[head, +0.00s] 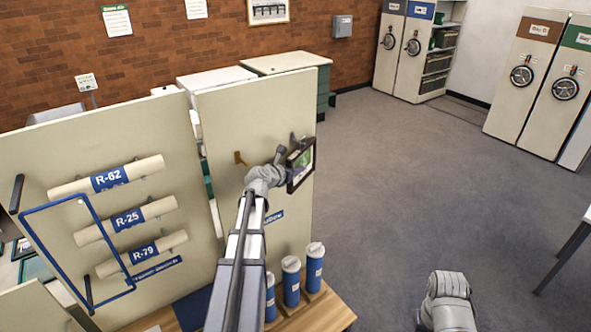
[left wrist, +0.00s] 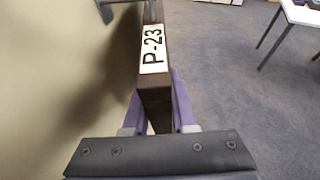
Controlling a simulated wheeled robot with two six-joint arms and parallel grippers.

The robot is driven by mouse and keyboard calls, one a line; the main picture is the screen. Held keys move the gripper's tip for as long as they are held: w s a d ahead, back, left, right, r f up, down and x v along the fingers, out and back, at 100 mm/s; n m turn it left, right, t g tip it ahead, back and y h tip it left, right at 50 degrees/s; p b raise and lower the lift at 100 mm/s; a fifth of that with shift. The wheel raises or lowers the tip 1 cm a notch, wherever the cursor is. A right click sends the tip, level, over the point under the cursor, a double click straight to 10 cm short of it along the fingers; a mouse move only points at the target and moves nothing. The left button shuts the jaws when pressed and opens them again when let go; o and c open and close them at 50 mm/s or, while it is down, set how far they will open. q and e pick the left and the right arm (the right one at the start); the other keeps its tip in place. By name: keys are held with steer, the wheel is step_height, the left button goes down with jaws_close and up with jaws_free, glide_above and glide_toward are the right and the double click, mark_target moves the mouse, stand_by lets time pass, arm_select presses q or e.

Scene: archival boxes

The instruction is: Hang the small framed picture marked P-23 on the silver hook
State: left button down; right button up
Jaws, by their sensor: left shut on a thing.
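The small framed picture (head: 301,164) has a dark frame and shows edge-on in the left wrist view, with the label P-23 (left wrist: 152,49) on its edge. My left gripper (left wrist: 159,115) is shut on the frame, one finger on each side. It holds the picture upright close to the right part of a cream panel (head: 225,120). A grey hook (head: 294,139), seemingly the silver one, shows at the picture's upper left; I cannot tell whether they touch. A brass-coloured hook (head: 240,158) is further left on the panel. My right gripper's fingers are not visible.
The left panel holds rolls labelled R-62 (head: 110,178), R-25 and R-79, with a blue frame (head: 75,202) before them. Several blue tubes (head: 291,282) stand on a wooden surface below. The floor to the right (head: 400,190) is clear.

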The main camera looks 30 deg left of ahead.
arm_select(q)
steer(key=shift+f+b, duration=0.5)
steer(key=shift+f, duration=0.1)
stand_by(0.6)
steer(key=c, duration=0.6)
jaws_free()
steer(key=shift+c, duration=0.2)
steer(key=p+v, duration=0.3)
steer(key=v, duration=0.4)
steer(key=shift+s+r, duration=0.2)
steer(key=shift+s, duration=0.15)
